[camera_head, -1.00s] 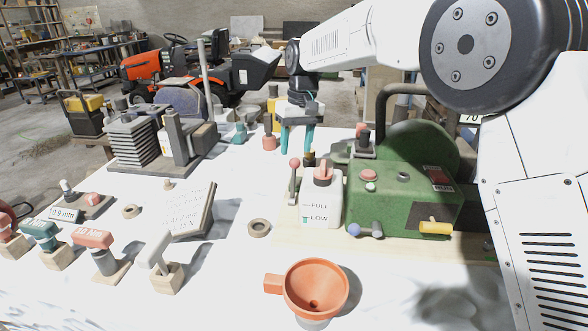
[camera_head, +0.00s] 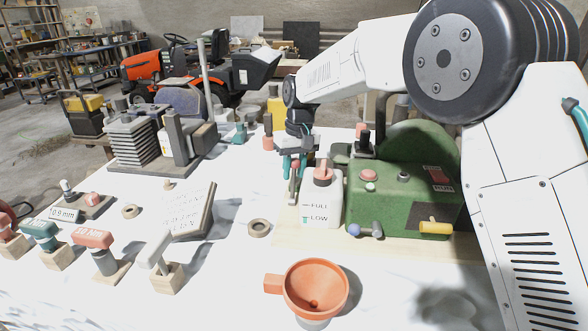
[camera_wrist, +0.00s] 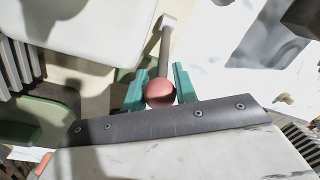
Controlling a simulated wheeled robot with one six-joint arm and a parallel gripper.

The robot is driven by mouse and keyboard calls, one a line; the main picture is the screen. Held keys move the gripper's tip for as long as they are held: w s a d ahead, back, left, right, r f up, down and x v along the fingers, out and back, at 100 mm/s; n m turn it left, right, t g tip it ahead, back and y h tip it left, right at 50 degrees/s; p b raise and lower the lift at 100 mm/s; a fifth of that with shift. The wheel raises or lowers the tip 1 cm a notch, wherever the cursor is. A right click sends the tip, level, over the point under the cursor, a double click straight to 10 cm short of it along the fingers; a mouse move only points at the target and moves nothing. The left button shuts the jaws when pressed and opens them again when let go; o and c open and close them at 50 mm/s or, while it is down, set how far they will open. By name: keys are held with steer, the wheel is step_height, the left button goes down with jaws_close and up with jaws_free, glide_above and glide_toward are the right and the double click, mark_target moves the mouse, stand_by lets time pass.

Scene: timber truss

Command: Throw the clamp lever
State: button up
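The clamp lever (camera_head: 293,187) is a thin upright rod beside the white tank on the wooden board. Its red ball knob (camera_wrist: 160,93) shows clearly in the wrist view, with the grey rod (camera_wrist: 164,50) running away from it. My gripper (camera_head: 293,166) is down at the lever's top, and its teal fingers (camera_wrist: 160,88) stand on either side of the knob. The fingers look open around it, with gaps beside the rod. Whether a finger touches the knob is hard to tell. In the head view the fingers partly hide the knob.
The white FULL/LOW tank (camera_head: 321,200) stands close to the right of the lever, with the green machine (camera_head: 400,200) beyond it. An orange funnel (camera_head: 316,288) is in front. A tilted sign (camera_head: 188,212) and a ring (camera_head: 259,228) lie left, with clear white tabletop between.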

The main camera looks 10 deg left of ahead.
jaws_close()
steer(key=shift+s+r, duration=0.35)
steer(key=shift+s, duration=0.2)
steer(key=o, duration=0.9)
jaws_free()
steer(key=shift+c, duration=0.2)
steer(key=r, duration=0.7)
steer(key=shift+w+d+r, duration=0.3)
steer(key=shift+d+r, duration=0.05)
